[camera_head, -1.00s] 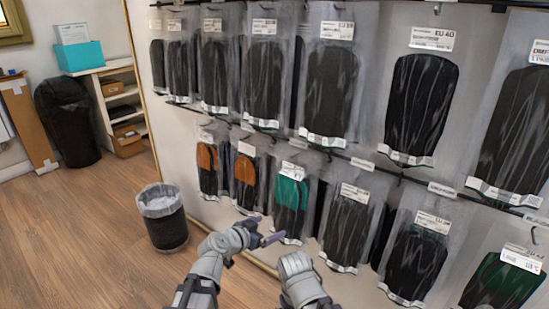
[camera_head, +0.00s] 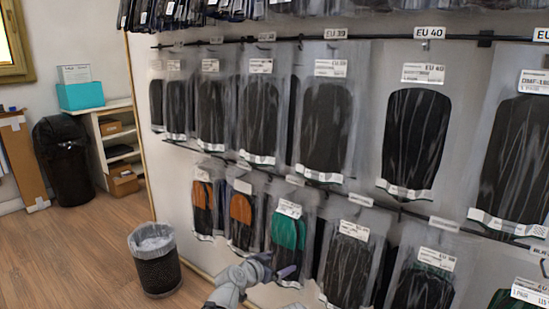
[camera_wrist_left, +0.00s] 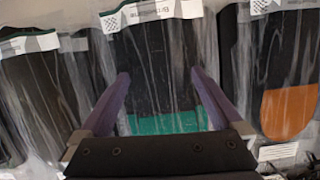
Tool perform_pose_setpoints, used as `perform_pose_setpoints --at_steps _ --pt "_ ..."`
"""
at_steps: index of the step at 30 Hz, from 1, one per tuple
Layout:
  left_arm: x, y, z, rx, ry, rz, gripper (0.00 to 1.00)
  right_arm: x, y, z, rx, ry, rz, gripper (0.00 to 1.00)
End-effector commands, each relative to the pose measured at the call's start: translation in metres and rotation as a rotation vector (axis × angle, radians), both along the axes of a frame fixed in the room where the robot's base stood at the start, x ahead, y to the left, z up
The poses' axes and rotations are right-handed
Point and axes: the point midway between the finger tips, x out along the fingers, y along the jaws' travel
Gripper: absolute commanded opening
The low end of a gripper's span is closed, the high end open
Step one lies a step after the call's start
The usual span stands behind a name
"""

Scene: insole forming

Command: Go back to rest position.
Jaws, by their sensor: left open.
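My left gripper (camera_head: 277,272) is low in the middle of the head view, in front of the lower row of bagged insoles. In the left wrist view its two purple fingers (camera_wrist_left: 160,98) stand apart with nothing held between them. Beyond them hangs a clear bag with a black and green insole (camera_wrist_left: 165,122). In the head view that bagged green and black insole (camera_head: 286,232) hangs just above and behind the gripper. I cannot tell whether the fingers touch the bag. Only a sliver of my right arm shows at the bottom edge; its gripper is out of sight.
Bagged insoles hang in rows on the wall, with an upper row marked by a black EU 40 insole (camera_head: 416,135). A bin (camera_head: 158,272) stands on the wooden floor (camera_head: 75,265). A black bin (camera_head: 62,165) and a shelf (camera_head: 118,150) are at the back left.

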Motion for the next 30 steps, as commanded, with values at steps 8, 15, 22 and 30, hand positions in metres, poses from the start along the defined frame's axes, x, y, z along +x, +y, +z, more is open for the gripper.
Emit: perform_pose_setpoints --at_steps 8,15,22,30 --pt "-0.007 0.005 0.003 0.000 0.000 0.001 1.00 0.000 0.000 0.003 0.000 0.000 0.000 1.00" --pt "-0.040 0.027 0.022 0.000 0.000 0.002 1.00 0.000 0.000 0.022 0.000 0.001 0.000 1.00" --pt "-0.044 0.033 0.019 0.000 -0.001 -0.001 1.00 0.000 0.000 0.019 -0.001 0.002 0.000 1.00" --pt "-0.008 0.007 0.000 0.001 -0.001 -0.002 1.00 0.000 0.000 0.000 0.000 0.000 0.000 1.00"
